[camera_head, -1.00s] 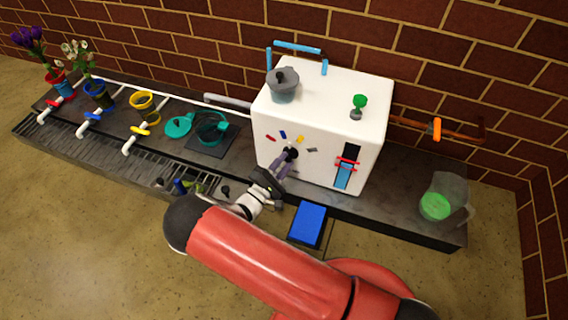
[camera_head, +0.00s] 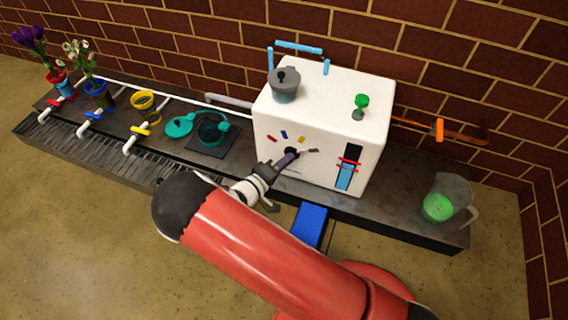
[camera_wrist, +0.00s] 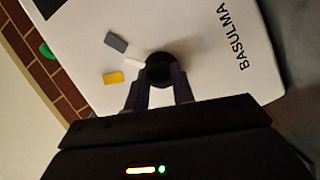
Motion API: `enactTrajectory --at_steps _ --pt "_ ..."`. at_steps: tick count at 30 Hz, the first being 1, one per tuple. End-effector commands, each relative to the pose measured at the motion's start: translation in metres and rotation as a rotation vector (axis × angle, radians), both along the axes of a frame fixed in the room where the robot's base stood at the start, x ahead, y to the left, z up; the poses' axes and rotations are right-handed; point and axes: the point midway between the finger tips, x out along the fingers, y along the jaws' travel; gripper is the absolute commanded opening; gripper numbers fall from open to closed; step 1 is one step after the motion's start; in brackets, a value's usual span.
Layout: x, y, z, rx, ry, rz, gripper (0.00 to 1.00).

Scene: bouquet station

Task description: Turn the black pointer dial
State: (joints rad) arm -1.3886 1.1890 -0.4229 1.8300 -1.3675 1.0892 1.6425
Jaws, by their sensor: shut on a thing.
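The black dial (camera_head: 291,152) is on the front face of the white machine (camera_head: 330,110). In the wrist view the round black dial (camera_wrist: 159,68) sits between my two fingertips, and its white pointer (camera_wrist: 133,61) points toward the space between a grey mark (camera_wrist: 116,42) and a yellow mark (camera_wrist: 113,78). My gripper (camera_head: 287,159) reaches the dial from the lower left and is shut on it. It also shows in the wrist view (camera_wrist: 158,88). The fingers hide part of the dial's edge.
Red (camera_head: 272,139) and blue (camera_head: 284,134) marks sit left of the yellow one. A slider (camera_head: 347,168) is to the dial's right. A grey pot (camera_head: 285,88) and a green knob (camera_head: 361,101) top the machine. A blue pedal (camera_head: 309,222) is below. A jug (camera_head: 447,198) stands right.

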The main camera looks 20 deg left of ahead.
Motion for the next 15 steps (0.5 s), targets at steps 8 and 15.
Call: enactTrajectory --at_steps 8,15 --pt "-0.0003 -0.0011 -0.0007 0.153 -0.010 0.000 0.02" --pt "-0.0002 -0.0010 0.0005 0.213 -0.014 0.001 0.02"
